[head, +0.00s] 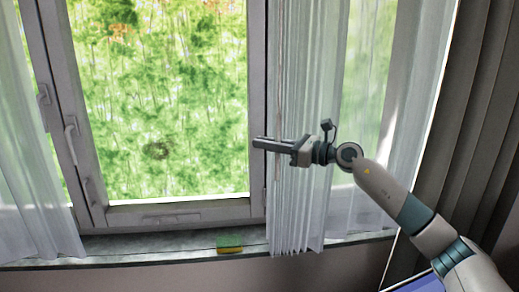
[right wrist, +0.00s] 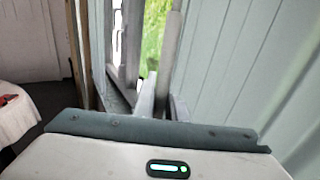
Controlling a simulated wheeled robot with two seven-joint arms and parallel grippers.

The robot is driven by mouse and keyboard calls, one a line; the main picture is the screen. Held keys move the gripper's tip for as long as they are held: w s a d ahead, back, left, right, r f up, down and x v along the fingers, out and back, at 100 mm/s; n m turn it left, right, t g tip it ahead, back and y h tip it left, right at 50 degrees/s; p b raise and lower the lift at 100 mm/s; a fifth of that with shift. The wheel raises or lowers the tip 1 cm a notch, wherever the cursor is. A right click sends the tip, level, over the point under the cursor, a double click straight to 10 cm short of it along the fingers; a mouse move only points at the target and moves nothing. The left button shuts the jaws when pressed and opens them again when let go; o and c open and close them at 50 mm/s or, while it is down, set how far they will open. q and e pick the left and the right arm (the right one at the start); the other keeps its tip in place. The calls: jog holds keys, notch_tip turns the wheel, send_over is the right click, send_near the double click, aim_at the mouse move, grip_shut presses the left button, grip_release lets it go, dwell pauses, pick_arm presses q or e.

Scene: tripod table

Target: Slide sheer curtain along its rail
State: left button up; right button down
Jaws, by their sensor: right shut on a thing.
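A white sheer curtain (head: 300,90) hangs in narrow folds over the right side of the window in the head view. It also fills the right part of the right wrist view (right wrist: 245,60). My right gripper (head: 270,144) is at the curtain's left edge, at mid-height of the view, with its fingers pointing left. It is shut on the curtain edge; the fingers hide the exact grip. Another sheer curtain (head: 25,160) hangs at the far left. The rail is above the head view and does not show. My left gripper is not in view.
The window frame (head: 258,60) stands behind the fingers, with a handle (head: 71,140) on its left side. A green and yellow sponge (head: 229,243) lies on the sill (head: 150,246). Dark drapes (head: 480,100) hang at the right. The space before the glass is clear.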

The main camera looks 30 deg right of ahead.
jog(key=c, duration=1.8)
grip_release()
